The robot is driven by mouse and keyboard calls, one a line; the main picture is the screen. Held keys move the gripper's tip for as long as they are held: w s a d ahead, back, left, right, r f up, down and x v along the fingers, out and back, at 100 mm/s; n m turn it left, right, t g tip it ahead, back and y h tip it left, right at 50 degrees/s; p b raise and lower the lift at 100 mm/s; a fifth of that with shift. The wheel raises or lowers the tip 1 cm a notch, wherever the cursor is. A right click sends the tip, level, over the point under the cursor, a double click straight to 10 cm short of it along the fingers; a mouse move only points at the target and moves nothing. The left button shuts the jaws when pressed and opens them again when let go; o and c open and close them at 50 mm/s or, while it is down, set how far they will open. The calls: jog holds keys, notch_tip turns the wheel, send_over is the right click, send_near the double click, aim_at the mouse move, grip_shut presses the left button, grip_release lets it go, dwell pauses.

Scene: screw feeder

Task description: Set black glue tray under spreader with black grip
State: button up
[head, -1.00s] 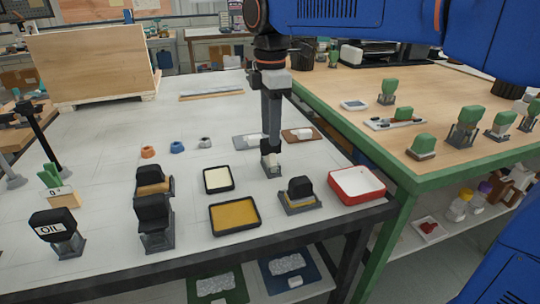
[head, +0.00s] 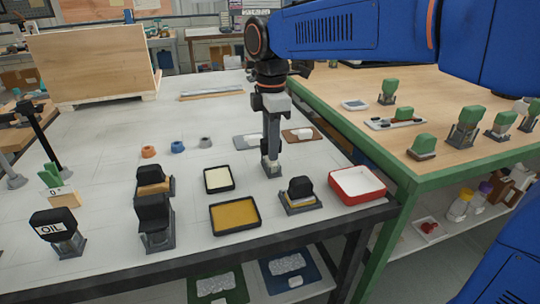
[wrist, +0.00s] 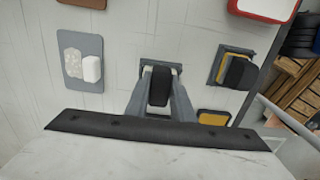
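Two more black-gripped tools (head: 154,215) (head: 153,178) stand left.
A red box (head: 357,185) stands at the table's right corner. A grey board (head: 241,143) and a brown board (head: 291,135) lie behind the gripper. An OIL-labelled tool (head: 55,225) is at left. Green-gripped tools (head: 465,125) stand on the wooden table.

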jog(key=shift+r, duration=3.1)
grip_shut()
jog(key=shift+a, duration=0.1)
